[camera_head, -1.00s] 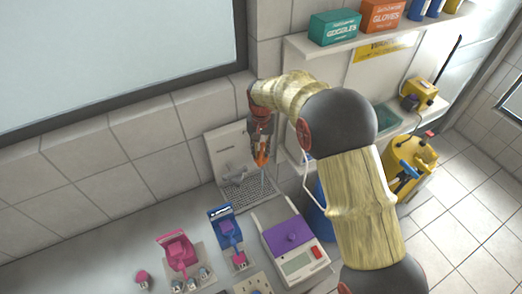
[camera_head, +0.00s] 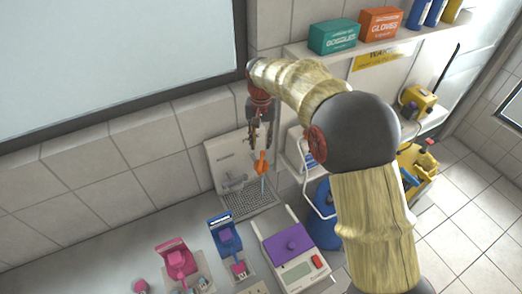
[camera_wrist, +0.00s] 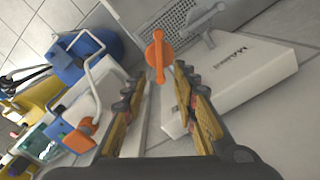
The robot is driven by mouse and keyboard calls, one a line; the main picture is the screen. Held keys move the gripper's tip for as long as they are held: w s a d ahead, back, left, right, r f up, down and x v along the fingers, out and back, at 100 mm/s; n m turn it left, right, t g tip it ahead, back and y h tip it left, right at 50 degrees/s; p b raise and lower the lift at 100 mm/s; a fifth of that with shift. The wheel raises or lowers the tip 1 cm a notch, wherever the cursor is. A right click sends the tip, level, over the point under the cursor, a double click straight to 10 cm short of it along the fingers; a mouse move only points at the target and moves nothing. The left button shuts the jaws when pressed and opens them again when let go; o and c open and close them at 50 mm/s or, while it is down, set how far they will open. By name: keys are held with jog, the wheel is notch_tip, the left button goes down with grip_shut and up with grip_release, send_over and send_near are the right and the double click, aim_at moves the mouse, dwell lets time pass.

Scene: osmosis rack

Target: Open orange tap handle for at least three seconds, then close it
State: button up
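The orange tap handle (camera_head: 261,162) sits at the top of the tap on the white wall-mounted osmosis unit (camera_head: 226,160). In the wrist view the orange handle (camera_wrist: 159,56) shows just beyond the fingertips, between them, with a clear gap on both sides. My gripper (camera_head: 260,143) is above the handle and points down; in the wrist view its fingers (camera_wrist: 158,76) are apart and nothing is between them. A grey tap or spout (camera_wrist: 203,22) stands beside the orange handle. A perforated drip tray (camera_head: 250,203) lies below.
A purple-lidded scale (camera_head: 291,243), a blue holder (camera_head: 226,236) and a pink holder (camera_head: 177,262) stand on the counter. A blue container (camera_head: 321,215) is right of the unit. Boxes of goggles (camera_head: 334,36) and gloves (camera_head: 381,24) sit on the shelf.

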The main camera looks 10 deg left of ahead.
notch_tip(320, 180, up, 2)
jog(key=shift+r, duration=0.1)
dwell(0.6)
jog(key=s+d+f+t+b, duration=0.2)
jog(key=s+d+b, duration=0.6)
jog(key=s+d, duration=0.7)
jog(key=s+d+f+t+b, duration=0.1)
jog(key=s+d+t+b, duration=0.2)
jog(key=s+d+b, duration=0.6)
jog(key=s+d, duration=0.6)
jog(key=s, duration=0.3)
jog(key=shift+d+f+t, duration=0.25)
jog(key=shift+f+t, duration=0.05)
jog(key=shift+f, duration=0.05)
jog(key=shift+r, duration=0.1)
dwell(2.5)
